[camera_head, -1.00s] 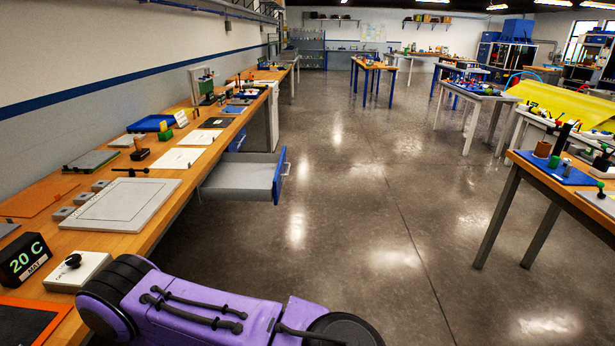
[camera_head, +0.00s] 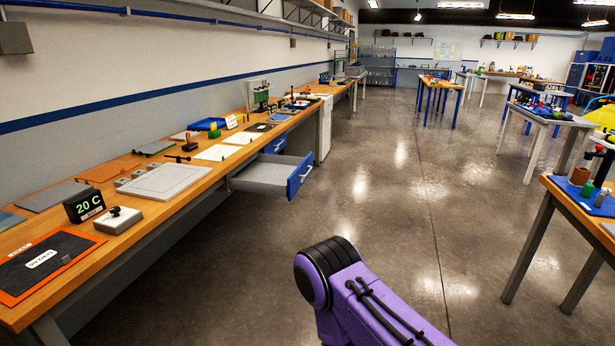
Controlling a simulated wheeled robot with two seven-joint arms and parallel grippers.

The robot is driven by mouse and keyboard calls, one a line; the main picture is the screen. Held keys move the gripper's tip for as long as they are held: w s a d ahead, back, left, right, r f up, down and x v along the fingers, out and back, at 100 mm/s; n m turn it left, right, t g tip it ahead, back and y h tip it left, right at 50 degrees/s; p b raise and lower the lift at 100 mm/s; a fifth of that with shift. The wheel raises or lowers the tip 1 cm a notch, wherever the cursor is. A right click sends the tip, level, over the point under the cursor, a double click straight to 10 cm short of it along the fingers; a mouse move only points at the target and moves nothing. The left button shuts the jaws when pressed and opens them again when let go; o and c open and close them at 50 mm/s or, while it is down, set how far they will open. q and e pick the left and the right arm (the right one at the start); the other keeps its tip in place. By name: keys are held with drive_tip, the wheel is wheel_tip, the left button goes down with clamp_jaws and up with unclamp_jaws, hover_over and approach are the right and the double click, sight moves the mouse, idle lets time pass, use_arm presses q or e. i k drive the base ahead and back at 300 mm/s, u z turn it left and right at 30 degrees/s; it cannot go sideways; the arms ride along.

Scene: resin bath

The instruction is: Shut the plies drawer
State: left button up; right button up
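An open drawer (camera_head: 262,181) sticks out from under the long wooden bench on the left. It has a grey tray and a blue front (camera_head: 299,176) with a pale handle, and its tray looks empty. A second blue drawer front (camera_head: 275,143) sits farther along under the same bench and looks shut. I cannot read any label that tells which is the plies drawer. Neither of my grippers is in view. Only a purple link of my arm shows at the bottom, apart from the open drawer.
The long bench (camera_head: 125,216) carries mats, boards, a temperature display (camera_head: 84,205) and a blue tray (camera_head: 207,124). A white cabinet or panel (camera_head: 324,130) stands beyond the drawers. Tables with tools stand at the right. The grey floor (camera_head: 390,215) between is clear.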

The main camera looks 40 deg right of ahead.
sight(279, 176)
drive_tip(key=z, duration=0.45)
drive_tip(key=i, duration=0.95)
drive_tip(key=z, duration=1.25)
drive_tip(key=i, duration=1.5)
drive_tip(key=u, duration=0.75)
drive_tip(key=i, duration=0.4)
drive_tip(key=u, duration=0.35)
